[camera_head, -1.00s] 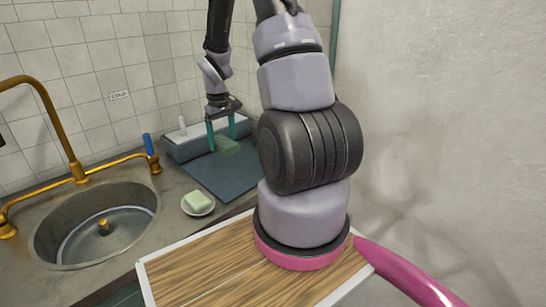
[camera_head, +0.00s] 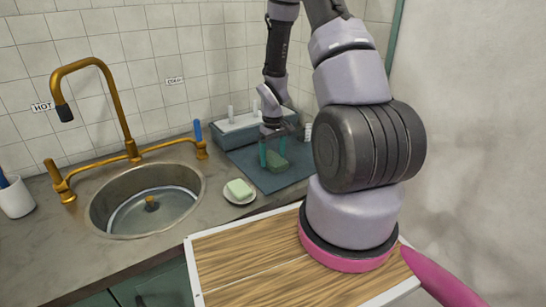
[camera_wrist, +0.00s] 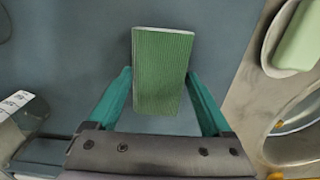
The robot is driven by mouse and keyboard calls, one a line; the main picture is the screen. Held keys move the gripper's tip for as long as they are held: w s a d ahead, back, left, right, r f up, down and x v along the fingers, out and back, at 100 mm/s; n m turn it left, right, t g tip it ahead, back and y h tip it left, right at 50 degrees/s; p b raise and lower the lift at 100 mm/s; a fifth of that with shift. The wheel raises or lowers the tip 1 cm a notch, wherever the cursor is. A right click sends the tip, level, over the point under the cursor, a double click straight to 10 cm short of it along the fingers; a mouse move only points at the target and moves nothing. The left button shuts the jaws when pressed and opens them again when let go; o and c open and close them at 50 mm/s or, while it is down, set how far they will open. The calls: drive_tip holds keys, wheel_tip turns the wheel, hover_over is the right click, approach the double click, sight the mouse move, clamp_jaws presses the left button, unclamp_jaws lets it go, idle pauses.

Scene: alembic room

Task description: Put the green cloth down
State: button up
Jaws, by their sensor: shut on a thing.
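The green cloth (camera_head: 277,163) looks like a small folded, ribbed green pad. My gripper (camera_head: 273,160) has its two teal fingers on either side of it and is shut on it, over the dark blue-grey mat (camera_head: 297,178). In the wrist view the cloth (camera_wrist: 161,85) sits between the fingertips (camera_wrist: 160,72), with the mat (camera_wrist: 75,45) filling the space beneath. I cannot tell whether the cloth touches the mat.
A blue-grey box (camera_head: 213,145) stands behind the mat, against the tiled wall. A pale green soap on a white dish (camera_head: 240,199) lies to the left, beside the round sink (camera_head: 112,222) with its brass tap (camera_head: 118,105). The mat's front part is clear.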

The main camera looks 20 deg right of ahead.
drive_tip(key=shift+f, duration=0.15)
drive_tip(key=o, duration=1)
wheel_tip(320, 180, up, 13)
wheel_tip(320, 180, up, 18)
drive_tip(key=m+t, duration=0.3)
hover_over(273, 158)
drive_tip(key=s+a, duration=0.3)
drive_tip(key=s, duration=0.3)
drive_tip(key=s+a+r+m+t, duration=0.1)
drive_tip(key=s+r, duration=0.3)
drive_tip(key=s+a+r+m+t+y, duration=0.1)
drive_tip(key=s+a+r, duration=0.1)
drive_tip(key=s, duration=0.3)
drive_tip(key=s+a+r+m+t+y, duration=0.1)
drive_tip(key=s+a+r+t, duration=0.1)
drive_tip(key=s+r, duration=0.2)
drive_tip(key=shift+s+r, duration=0.15)
drive_tip(key=shift+r, duration=0.7)
